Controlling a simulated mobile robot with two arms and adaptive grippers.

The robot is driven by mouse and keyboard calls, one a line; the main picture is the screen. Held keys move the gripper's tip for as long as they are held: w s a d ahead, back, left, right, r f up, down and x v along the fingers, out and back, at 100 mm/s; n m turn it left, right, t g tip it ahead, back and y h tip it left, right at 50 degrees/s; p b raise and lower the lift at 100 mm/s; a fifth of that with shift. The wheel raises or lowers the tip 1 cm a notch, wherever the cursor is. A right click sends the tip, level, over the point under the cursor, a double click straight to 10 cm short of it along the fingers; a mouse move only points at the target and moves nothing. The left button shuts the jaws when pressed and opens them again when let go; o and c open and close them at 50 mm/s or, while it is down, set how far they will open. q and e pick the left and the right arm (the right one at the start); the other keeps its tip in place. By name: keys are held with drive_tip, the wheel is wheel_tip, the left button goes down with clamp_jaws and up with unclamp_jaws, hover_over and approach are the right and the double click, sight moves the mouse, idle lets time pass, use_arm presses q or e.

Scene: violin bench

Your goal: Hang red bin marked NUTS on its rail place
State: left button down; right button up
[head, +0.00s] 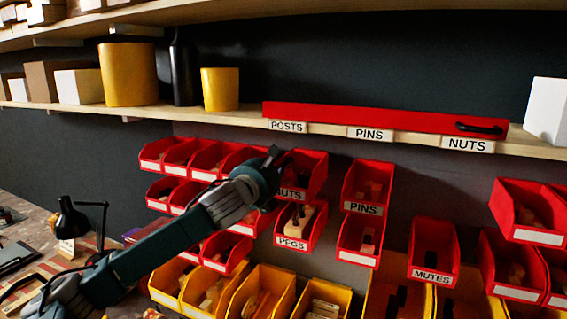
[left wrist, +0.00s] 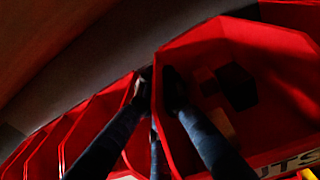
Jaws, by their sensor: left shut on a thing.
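The red bin marked NUTS (head: 311,173) is in the upper part of the bin wall in the head view, just above the red PEGS bin (head: 291,243). My left gripper (head: 275,163) is shut on its left wall. In the left wrist view the fingers (left wrist: 158,88) pinch the edge of the NUTS bin (left wrist: 240,40), and small dark and tan pieces show inside. The bin's back and the rail behind it are hidden, so I cannot tell whether it touches the rail. My right gripper is not in view.
Red bins stand close on the left (head: 206,155); the PINS bin (head: 366,180) is to the right, with a gap between. A shelf (head: 350,128) with a red bar (head: 370,117) and labels runs above. Yellow bins (head: 262,290) sit below.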

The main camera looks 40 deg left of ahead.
use_arm(q)
drive_tip(key=shift+s, duration=0.2)
idle(0.4)
drive_tip(key=b+v, duration=1.7)
drive_tip(key=b, duration=0.3)
drive_tip(key=shift+b, duration=0.35)
idle(1.6)
